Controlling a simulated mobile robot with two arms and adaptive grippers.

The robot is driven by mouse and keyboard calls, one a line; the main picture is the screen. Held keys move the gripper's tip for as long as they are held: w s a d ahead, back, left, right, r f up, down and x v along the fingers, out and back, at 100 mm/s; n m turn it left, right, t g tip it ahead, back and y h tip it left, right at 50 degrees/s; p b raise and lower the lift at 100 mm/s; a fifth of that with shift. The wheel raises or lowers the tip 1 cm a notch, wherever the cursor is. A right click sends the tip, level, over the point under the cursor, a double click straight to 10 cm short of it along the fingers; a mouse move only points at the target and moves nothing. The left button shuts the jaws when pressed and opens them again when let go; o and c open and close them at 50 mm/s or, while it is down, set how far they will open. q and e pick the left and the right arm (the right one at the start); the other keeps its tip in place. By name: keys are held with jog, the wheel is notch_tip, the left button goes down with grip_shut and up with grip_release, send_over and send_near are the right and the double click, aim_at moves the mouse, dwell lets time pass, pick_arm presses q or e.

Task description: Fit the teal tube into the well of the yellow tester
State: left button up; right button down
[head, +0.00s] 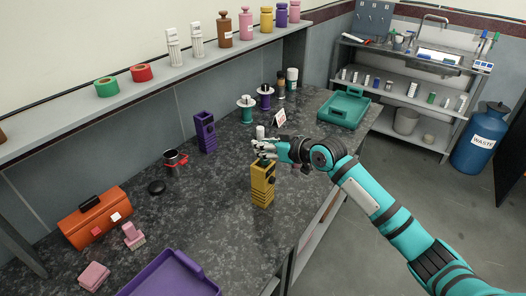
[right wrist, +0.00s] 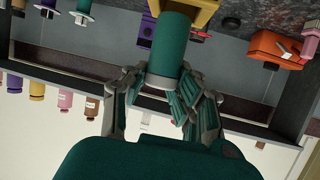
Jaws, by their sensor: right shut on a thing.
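The yellow tester (head: 262,186) stands upright on the dark speckled counter; its yellow edge also shows at the top of the right wrist view (right wrist: 207,12). My right gripper (head: 262,150) is directly above the tester's top, shut on the teal tube. In the right wrist view the teal tube (right wrist: 172,42) lies between the fingertips, its far end reaching the yellow edge. The well is hidden, so I cannot tell whether the tube's end is inside it. In the head view the gripper mostly hides the tube. My left gripper is not in view.
A purple tester-like block (head: 205,132) stands further back left.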

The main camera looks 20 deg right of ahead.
aim_at(263, 163)
jog(key=shift+w+a, duration=0.2)
jog(key=shift+w, duration=0.05)
jog(key=shift+f, duration=0.3)
jog(key=f, duration=0.1)
jog(key=f+p, duration=0.1)
jog(key=f, duration=0.1)
jog(key=shift+s, duration=0.35)
jog(key=shift+f, duration=0.15)
jog(key=shift+w+f, duration=0.1)
jog(key=shift+w, duration=0.1)
jog(key=c, duration=1.4)
grip_release()
jog(key=shift+w+d+f, duration=0.1)
jog(key=shift+w, duration=0.05)
jog(key=shift+o, duration=1.3)
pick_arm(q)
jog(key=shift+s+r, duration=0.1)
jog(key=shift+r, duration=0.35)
pick_arm(e)
jog(key=shift+o, duration=0.4)
jog(key=shift+r, duration=0.3)
